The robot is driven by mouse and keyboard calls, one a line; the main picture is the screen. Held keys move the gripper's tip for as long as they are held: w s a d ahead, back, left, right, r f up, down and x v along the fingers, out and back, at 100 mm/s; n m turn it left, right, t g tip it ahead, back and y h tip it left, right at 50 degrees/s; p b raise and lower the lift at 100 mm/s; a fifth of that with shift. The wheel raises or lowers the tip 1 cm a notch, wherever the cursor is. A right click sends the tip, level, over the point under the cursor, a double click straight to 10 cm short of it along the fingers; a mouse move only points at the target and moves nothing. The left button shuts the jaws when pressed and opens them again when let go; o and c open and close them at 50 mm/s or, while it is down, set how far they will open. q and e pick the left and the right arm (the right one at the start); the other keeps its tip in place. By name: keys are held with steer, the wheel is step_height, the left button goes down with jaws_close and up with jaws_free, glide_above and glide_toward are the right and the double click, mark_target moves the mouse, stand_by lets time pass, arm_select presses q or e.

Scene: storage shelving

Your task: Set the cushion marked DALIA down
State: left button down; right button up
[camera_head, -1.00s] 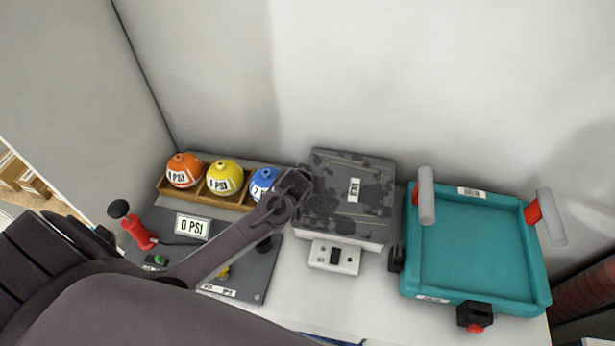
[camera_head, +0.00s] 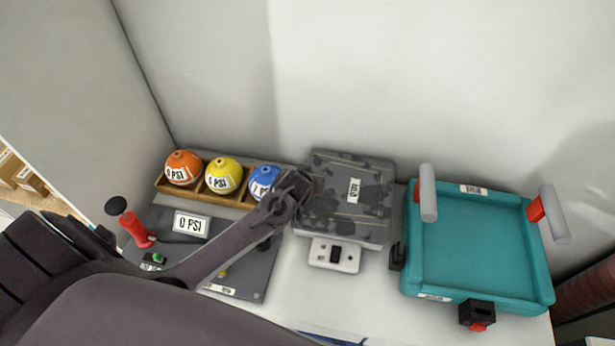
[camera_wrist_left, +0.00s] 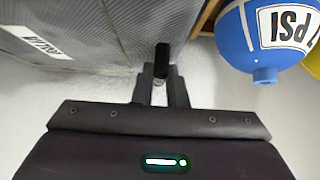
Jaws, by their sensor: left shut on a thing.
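The cushion (camera_head: 340,215), grey with dark camouflage patches, is at the middle of the counter in the head view. Its small white label is too blurred to read there. In the wrist view the grey cushion (camera_wrist_left: 85,20) fills the upper left; its upside-down label looks like DALIA. My left gripper (camera_head: 300,188) is at the cushion's left edge. In the wrist view the left gripper (camera_wrist_left: 160,80) is shut on a small black tab (camera_wrist_left: 162,60) beside the cushion, apparently the cushion's own. Whether the cushion's underside touches anything is hidden. My right gripper is not in view.
A teal tray (camera_head: 470,292) with two grey cylinders stands close on the right. A white unit (camera_head: 320,262) sits at the cushion's front. A wooden rack (camera_head: 208,197) holds orange, yellow and blue balls. A red pump handle (camera_head: 134,228) rises from a grey panel at left.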

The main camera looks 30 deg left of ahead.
arm_select(q)
steer(key=shift+f, duration=0.1)
steer(key=c, duration=1.4)
jaws_free()
steer(key=shift+o, duration=0.2)
steer(key=shift+s, duration=0.1)
steer(key=b+v, duration=0.1)
steer(key=v, duration=0.5)
steer(key=shift+s+d+r, duration=0.1)
steer(key=shift+s+r, duration=0.1)
steer(key=shift+s+d+r, duration=0.1)
steer(key=shift+s+r, duration=0.2)
steer(key=shift+r, duration=0.1)
